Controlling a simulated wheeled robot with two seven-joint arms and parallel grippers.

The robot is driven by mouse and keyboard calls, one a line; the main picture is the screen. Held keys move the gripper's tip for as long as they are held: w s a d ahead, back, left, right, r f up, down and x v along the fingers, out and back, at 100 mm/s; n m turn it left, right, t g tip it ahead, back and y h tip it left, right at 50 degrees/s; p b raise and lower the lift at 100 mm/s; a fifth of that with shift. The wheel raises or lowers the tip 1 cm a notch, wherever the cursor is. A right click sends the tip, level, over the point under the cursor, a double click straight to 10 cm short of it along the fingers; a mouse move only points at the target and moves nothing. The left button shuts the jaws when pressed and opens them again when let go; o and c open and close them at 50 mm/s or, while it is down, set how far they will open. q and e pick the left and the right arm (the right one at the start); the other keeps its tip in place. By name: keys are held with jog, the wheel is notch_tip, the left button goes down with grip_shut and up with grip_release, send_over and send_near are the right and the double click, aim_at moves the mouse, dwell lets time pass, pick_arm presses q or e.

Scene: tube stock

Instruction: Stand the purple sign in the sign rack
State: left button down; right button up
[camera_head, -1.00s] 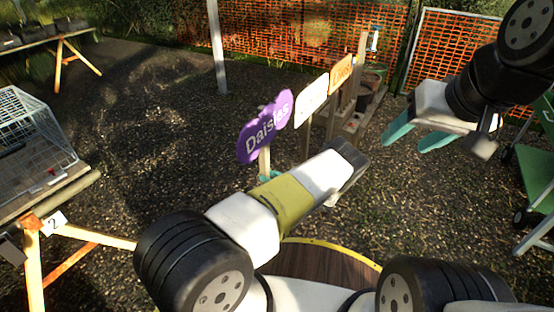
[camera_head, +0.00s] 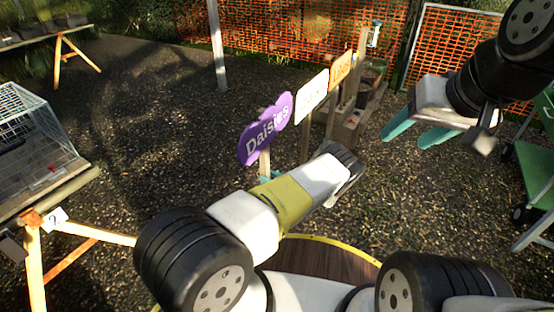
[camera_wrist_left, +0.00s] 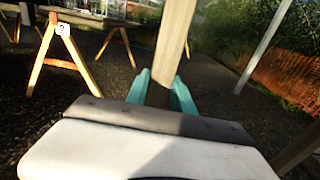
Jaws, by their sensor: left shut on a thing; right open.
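The purple sign (camera_head: 265,130), lettered "Daisies", is held up on a pale wooden stake. My left gripper (camera_head: 267,178) is shut on the stake below the board. In the left wrist view, the stake (camera_wrist_left: 174,42) rises between the teal fingers (camera_wrist_left: 160,90), leaning slightly right; the board is out of that view. The wooden sign rack (camera_head: 346,133) stands on the ground beyond, partly hidden by the signs. A cream sign (camera_head: 313,96) and an orange sign (camera_head: 341,70) stand at it. My right gripper (camera_head: 417,133) is open and empty, in the air to the rack's right.
A table (camera_head: 50,195) with a wire cage (camera_head: 38,120) stands at the left. A green cart (camera_head: 537,165) is at the far right. Orange mesh fence (camera_head: 270,30) and a pale post (camera_head: 216,50) are behind. Gravel between table and rack is open.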

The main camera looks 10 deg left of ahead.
pick_arm(q)
jog(key=shift+f, duration=1.1)
jog(key=shift+f, duration=0.45)
jog(key=c, duration=1.2)
grip_release()
jog(key=shift+o, duration=0.9)
jog(key=v, duration=0.8)
